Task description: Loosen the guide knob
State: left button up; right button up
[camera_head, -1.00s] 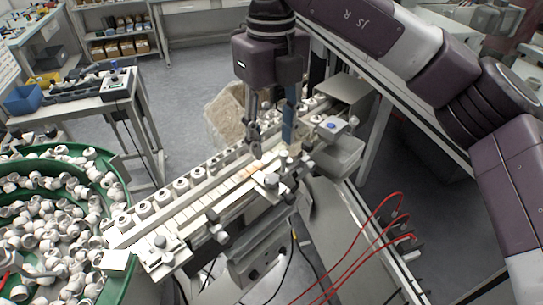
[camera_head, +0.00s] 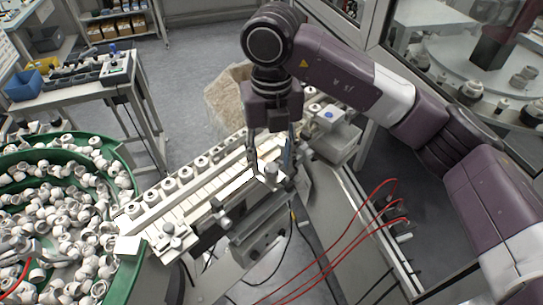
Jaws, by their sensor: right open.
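The assembly rail (camera_head: 200,194) runs diagonally through the middle, with a row of white caps along its far side. Several small knobs are along its near side. One light-coloured guide knob (camera_head: 271,171) is at the upper part of the rail. Another knob (camera_head: 223,222) is farther down and left. My right gripper (camera_head: 270,168) points down with its fingers apart, one on each side of the upper knob in the picture. I cannot tell whether the fingers touch it. My left gripper is out of view.
A green bowl feeder (camera_head: 128,185) full of white caps stands at left. Red hoses (camera_head: 352,222) loop at the lower right. A side table with trays (camera_head: 75,88) is at the upper left.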

jog(key=shift+f, duration=0.4)
jog(key=shift+c, duration=0.5)
